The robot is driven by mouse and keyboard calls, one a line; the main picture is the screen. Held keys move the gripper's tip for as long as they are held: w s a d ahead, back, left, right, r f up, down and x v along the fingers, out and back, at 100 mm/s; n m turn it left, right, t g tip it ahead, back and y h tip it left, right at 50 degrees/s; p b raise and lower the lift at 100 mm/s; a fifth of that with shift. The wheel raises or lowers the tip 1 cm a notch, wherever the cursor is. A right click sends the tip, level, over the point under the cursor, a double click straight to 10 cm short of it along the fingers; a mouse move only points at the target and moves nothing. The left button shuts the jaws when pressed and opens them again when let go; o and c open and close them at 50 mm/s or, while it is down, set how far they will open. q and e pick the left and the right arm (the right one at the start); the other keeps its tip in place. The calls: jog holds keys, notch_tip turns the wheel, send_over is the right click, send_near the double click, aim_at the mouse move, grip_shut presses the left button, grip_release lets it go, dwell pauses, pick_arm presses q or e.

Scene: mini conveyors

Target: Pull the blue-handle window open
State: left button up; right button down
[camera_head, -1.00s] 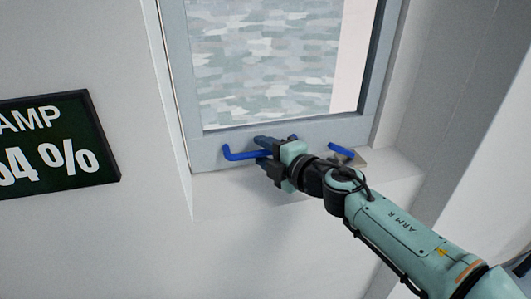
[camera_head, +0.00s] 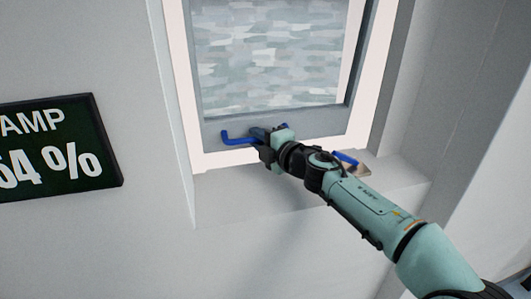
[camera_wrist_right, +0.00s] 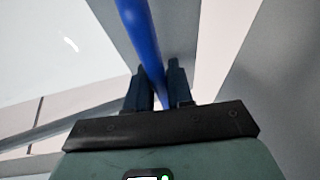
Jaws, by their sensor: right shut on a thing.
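The window has a grey sash (camera_head: 222,126) around a pane with a pale brick-like pattern, set within a white frame (camera_head: 181,110). A blue bar handle (camera_head: 238,138) is on the sash's lower rail, its bent left end free. My right gripper (camera_head: 265,135) is shut on the handle to the right of that bend. In the right wrist view, the blue bar (camera_wrist_right: 140,35) runs between the two dark fingers (camera_wrist_right: 160,85). The fingers hide part of the handle. My left gripper is out of view.
A second small blue piece (camera_head: 345,157) with a beige part shows at the sill, right of my wrist. The pale sill (camera_head: 395,182) runs below the window. A dark sign (camera_head: 55,150) hangs on the wall at left. The wall below is bare.

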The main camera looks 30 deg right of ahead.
aim_at(253, 124)
jog(key=w+p, duration=0.1)
jog(key=w, duration=0.1)
jog(key=w+d+p, duration=0.1)
jog(key=w, duration=0.1)
jog(key=w+r+p, duration=0.1)
jog(key=w, duration=0.1)
jog(key=shift+w+d, duration=0.3)
jog(key=shift+w, duration=0.1)
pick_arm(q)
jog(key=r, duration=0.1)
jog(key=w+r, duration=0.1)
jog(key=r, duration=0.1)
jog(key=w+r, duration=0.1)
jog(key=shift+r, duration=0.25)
pick_arm(e)
jog(key=shift+s+f, duration=0.1)
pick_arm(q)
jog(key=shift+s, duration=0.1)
pick_arm(e)
jog(key=c, duration=1.1)
grip_release()
